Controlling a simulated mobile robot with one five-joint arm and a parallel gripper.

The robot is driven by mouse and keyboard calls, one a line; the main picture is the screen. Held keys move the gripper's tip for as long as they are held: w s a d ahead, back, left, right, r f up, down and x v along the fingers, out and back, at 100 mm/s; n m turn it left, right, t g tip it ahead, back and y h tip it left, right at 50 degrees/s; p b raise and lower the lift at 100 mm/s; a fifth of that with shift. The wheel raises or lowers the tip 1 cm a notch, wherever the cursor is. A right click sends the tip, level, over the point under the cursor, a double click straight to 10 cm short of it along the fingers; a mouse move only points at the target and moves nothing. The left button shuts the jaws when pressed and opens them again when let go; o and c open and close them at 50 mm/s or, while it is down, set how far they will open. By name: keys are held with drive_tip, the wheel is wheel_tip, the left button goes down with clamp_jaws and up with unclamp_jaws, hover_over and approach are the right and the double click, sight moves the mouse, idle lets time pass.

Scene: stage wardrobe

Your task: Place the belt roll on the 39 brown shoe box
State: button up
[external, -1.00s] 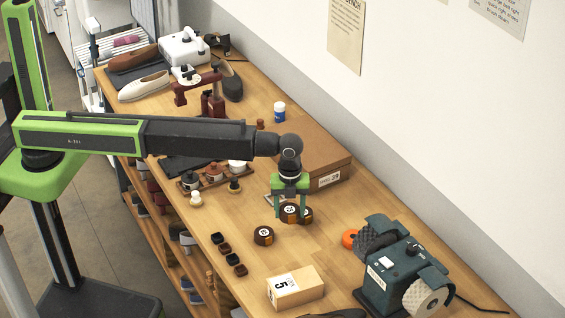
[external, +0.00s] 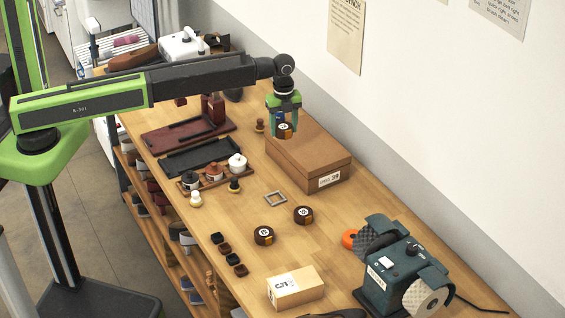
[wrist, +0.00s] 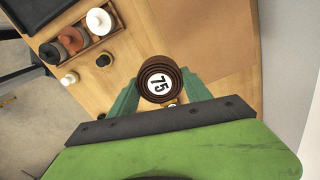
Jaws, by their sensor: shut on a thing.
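My gripper (external: 283,122) is shut on a dark brown belt roll (external: 285,131) with a round white label. In the wrist view the roll (wrist: 159,80) sits between the green fingers and its label reads 75. The brown shoe box (external: 305,155) stands closed against the wall side of the bench, with a white label reading 39 on its near end. The held roll shows over the far left part of the lid; a gap beneath it is hard to judge. In the wrist view the box lid (wrist: 215,40) lies beyond and right of the roll.
Two other belt rolls (external: 263,236) (external: 303,215) and a small grey frame (external: 275,199) lie on the bench in front of the box. A tray of jars (external: 214,176) is to the left. A teal machine (external: 392,275) and a box marked 5 (external: 296,288) stand nearer.

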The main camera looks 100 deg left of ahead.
drive_tip(key=b, duration=0.4)
hover_over(288, 142)
drive_tip(key=f, duration=0.3)
drive_tip(key=d+f, duration=0.1)
drive_tip(key=f, duration=0.1)
drive_tip(key=shift+w+f, duration=0.2)
drive_tip(key=shift+f, duration=0.15)
drive_tip(key=shift+s+a, duration=0.1)
drive_tip(key=shift+a, duration=0.4)
wheel_tip(288, 142, down, 4)
drive_tip(key=b, duration=0.5)
drive_tip(key=shift+f, duration=0.25)
drive_tip(key=shift+d+r+p, duration=0.1)
drive_tip(key=shift+r+p, duration=0.15)
drive_tip(key=shift+p, duration=0.05)
drive_tip(key=shift+f, duration=0.1)
drive_tip(key=o, duration=1)
drive_tip(key=shift+f, duration=0.15)
drive_tip(key=o, duration=0.5)
drive_tip(key=shift+c, duration=0.2)
drive_tip(key=shift+r, duration=0.2)
